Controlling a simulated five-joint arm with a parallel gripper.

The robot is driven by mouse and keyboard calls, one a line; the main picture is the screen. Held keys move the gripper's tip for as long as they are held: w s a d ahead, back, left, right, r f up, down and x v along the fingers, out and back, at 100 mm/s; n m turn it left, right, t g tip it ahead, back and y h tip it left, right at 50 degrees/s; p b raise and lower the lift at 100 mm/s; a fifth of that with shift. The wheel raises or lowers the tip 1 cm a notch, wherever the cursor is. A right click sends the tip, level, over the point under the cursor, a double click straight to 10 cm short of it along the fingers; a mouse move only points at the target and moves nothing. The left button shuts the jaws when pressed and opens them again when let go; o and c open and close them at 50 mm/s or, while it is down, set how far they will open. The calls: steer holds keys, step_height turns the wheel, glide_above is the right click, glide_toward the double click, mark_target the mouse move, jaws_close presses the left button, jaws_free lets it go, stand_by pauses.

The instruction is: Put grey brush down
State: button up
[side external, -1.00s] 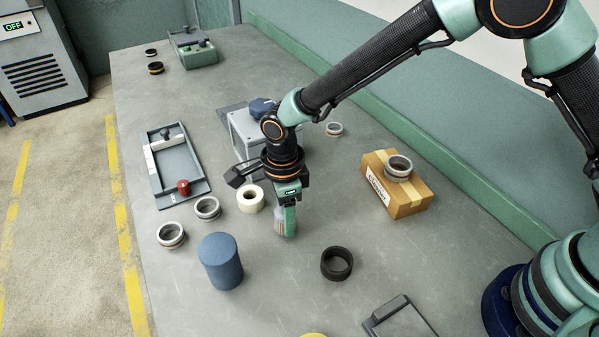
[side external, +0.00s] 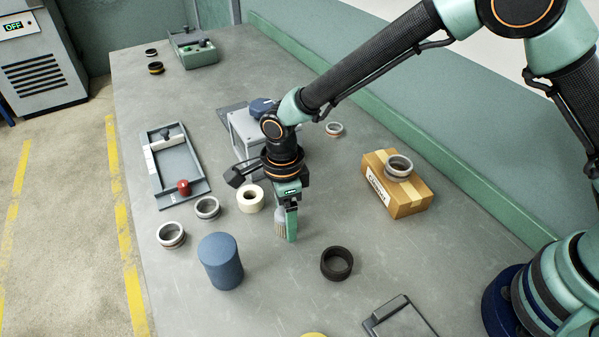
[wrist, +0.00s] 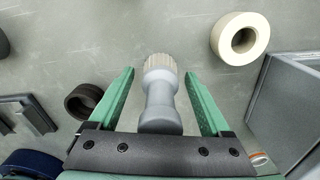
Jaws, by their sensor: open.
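The grey brush (wrist: 161,100) stands between the two green fingers of my gripper (wrist: 158,85) in the wrist view, with a visible gap on each side. Its pale bristle end (wrist: 160,64) points away from the wrist. In the side view the brush (side external: 281,222) is partly hidden behind a finger, and its bristle end is at or very near the table top (side external: 300,285). My gripper (side external: 287,236) is open around the brush and points down.
A cream tape roll (side external: 250,198) and a blue cylinder (side external: 220,262) stand to the left. A black ring (side external: 336,263) lies to the right. A cardboard box (side external: 410,200) with a grey ring (side external: 399,166) on top is farther right. A grey machine (side external: 243,130) stands behind.

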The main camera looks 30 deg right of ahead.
step_height(320, 180, up, 11)
steer(key=shift+r, duration=0.1)
steer(key=shift+d+r, duration=0.2)
steer(key=shift+r, duration=0.05)
steer(key=s+d+r+n+t, duration=0.1)
steer(key=d+r+n, duration=0.4)
steer(key=d, duration=0.2)
steer(key=d+r+n+t, duration=0.1)
steer(key=d+r+n, duration=0.35)
steer(key=d, duration=0.25)
steer(key=s+d+r+n+t, duration=0.2)
steer(key=s+d+n+t, duration=0.1)
steer(key=s+d+n, duration=0.5)
steer(key=d+n, duration=0.2)
steer(key=d, duration=0.2)
steer(key=shift+s+d+n+t, duration=0.25)
steer(key=shift+d+n+t, duration=0.05)
steer(key=shift+d+n, duration=0.05)
steer(key=shift+r, duration=0.15)
